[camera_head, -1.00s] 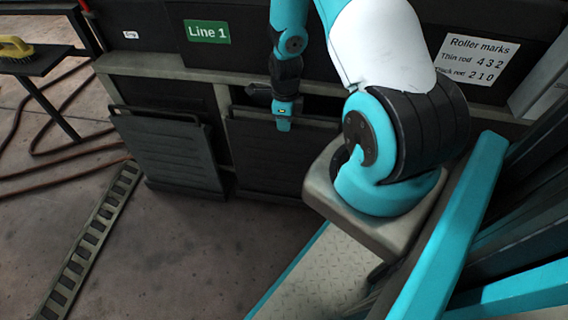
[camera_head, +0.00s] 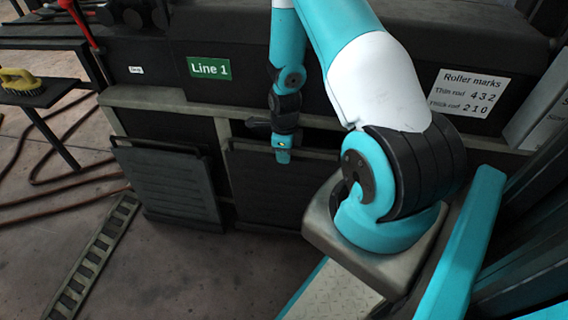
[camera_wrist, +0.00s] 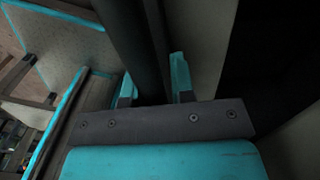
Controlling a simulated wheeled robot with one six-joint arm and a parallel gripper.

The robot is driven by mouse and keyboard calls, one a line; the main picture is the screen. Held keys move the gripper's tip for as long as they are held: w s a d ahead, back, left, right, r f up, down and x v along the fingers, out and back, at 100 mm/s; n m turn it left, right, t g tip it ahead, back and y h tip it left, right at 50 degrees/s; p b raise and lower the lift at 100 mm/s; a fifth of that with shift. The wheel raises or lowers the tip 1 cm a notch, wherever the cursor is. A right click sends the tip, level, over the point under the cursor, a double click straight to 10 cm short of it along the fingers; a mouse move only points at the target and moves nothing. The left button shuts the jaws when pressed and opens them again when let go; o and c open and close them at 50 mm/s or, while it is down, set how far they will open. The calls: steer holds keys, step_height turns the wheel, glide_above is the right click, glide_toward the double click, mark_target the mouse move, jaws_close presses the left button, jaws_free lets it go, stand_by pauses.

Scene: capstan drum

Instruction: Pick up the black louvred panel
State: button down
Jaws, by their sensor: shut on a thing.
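Two black louvred panels with bar handles along their tops lean low against the dark machine front in the head view: a left one (camera_head: 168,185) and a right one (camera_head: 262,192). My gripper (camera_head: 282,156) is at the top bar of the right panel. In the wrist view my gripper (camera_wrist: 153,88) has its teal fingers on either side of a dark bar (camera_wrist: 133,40), closed on it. The bar looks like the right panel's handle. The panel's lower right part is partly hidden by my arm's base in the head view.
A green "Line 1" sign (camera_head: 210,69) and a white roller marks sheet (camera_head: 467,94) are on the machine. A slotted metal track (camera_head: 95,255) and brown hoses (camera_head: 60,180) lie on the floor at left. A yellow brush (camera_head: 18,80) rests on a small table (camera_head: 40,92).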

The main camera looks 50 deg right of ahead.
steer(key=shift+a+r, duration=0.1)
steer(key=shift+r, duration=0.35)
steer(key=shift+r+p, duration=1.05)
steer(key=shift+r, duration=2)
steer(key=s+a+p, duration=0.2)
steer(key=s+a, duration=0.3)
steer(key=a, duration=0.3)
steer(key=s+a+p, duration=0.3)
steer(key=s+a, duration=0.2)
steer(key=a, duration=0.4)
steer(key=shift+s+f, duration=0.1)
